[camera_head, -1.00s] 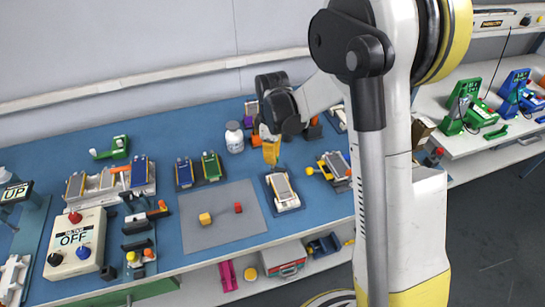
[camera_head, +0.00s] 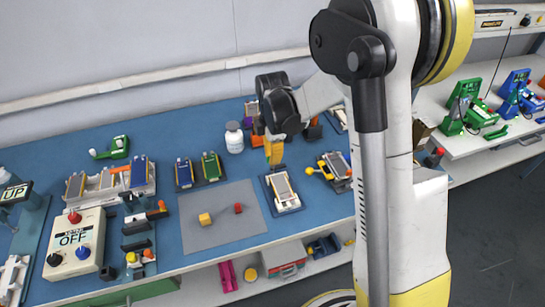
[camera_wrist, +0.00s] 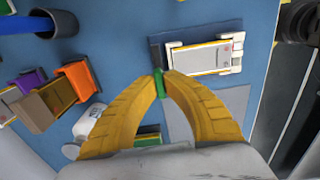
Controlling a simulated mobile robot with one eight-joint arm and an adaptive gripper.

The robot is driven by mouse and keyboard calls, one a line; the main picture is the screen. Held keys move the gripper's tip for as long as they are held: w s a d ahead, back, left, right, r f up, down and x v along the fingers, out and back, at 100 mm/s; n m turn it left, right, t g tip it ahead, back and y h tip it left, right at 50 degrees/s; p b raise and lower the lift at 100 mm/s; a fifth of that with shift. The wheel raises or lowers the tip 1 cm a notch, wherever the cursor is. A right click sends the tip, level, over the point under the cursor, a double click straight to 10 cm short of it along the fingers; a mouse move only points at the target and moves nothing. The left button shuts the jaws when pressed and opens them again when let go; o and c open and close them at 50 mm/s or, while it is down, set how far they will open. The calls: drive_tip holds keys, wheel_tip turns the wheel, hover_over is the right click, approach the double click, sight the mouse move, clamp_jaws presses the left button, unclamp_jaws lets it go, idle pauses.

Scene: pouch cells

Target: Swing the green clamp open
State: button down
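The green clamp (camera_wrist: 159,84) shows as a small green piece between my fingertips in the wrist view, beside the dark base of a pouch-cell fixture. Most of it is hidden by my fingers. My gripper (camera_wrist: 163,74) has its yellow fingers brought together around this piece. In the head view my gripper (camera_head: 274,163) points down at the back end of the fixture (camera_head: 282,191); the clamp cannot be made out there. The fixture holds a pale, flat cell, seen clearly in the wrist view (camera_wrist: 200,58).
A white bottle (camera_head: 234,138) stands left of my gripper. A grey mat (camera_head: 212,222) with two small blocks lies front left. A fixture with a yellow knob (camera_head: 336,171) is close on the right. Orange and purple holders (camera_wrist: 80,78) stand behind.

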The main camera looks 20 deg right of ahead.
idle(0.3)
drive_tip(key=c, duration=1.5)
unclamp_jaws()
wheel_tip(320, 180, up, 12)
